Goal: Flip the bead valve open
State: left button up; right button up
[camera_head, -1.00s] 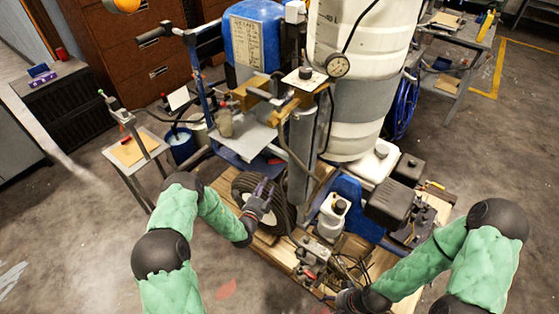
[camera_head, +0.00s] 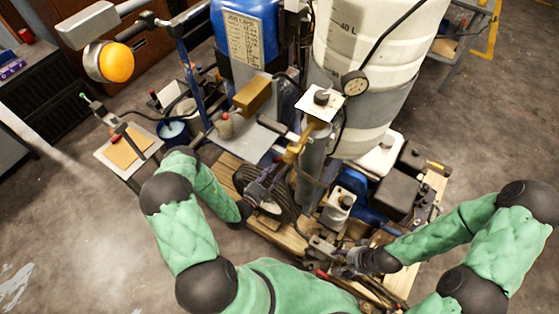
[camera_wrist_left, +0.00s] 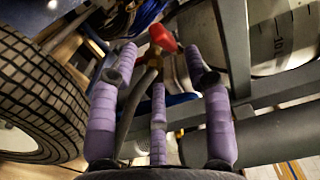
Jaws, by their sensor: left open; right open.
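In the left wrist view a red valve lever (camera_wrist_left: 162,36) sits just beyond my fingertips, on a brass-coloured fitting (camera_wrist_left: 168,68) with a grey hose beside it. I take it for the bead valve. My left gripper (camera_wrist_left: 158,65) is open, its purple-wrapped fingers spread and pointing towards the lever, with nothing between them. In the head view my left gripper (camera_head: 264,184) is beside the machine's black wheel (camera_head: 282,204); I cannot make out the red lever there. My right gripper (camera_head: 346,258) is low at the machine's front, partly hidden among small parts.
The line striper carries a large white tank (camera_head: 372,60), a blue tank (camera_head: 245,28) and a grey upright cylinder (camera_head: 311,160) close to my left gripper. In the wrist view a tyre (camera_wrist_left: 35,95) is close on the left and grey frame bars (camera_wrist_left: 232,45) on the right.

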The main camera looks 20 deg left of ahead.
pick_arm(q)
jog(key=shift+w+d+b, duration=0.15)
jog(key=shift+w+d, duration=0.05)
jog(key=shift+w, duration=1.4)
jog(key=shift+w+d+b, duration=0.15)
jog(key=shift+w+d, duration=0.05)
jog(key=shift+w, duration=1.35)
grip_shut()
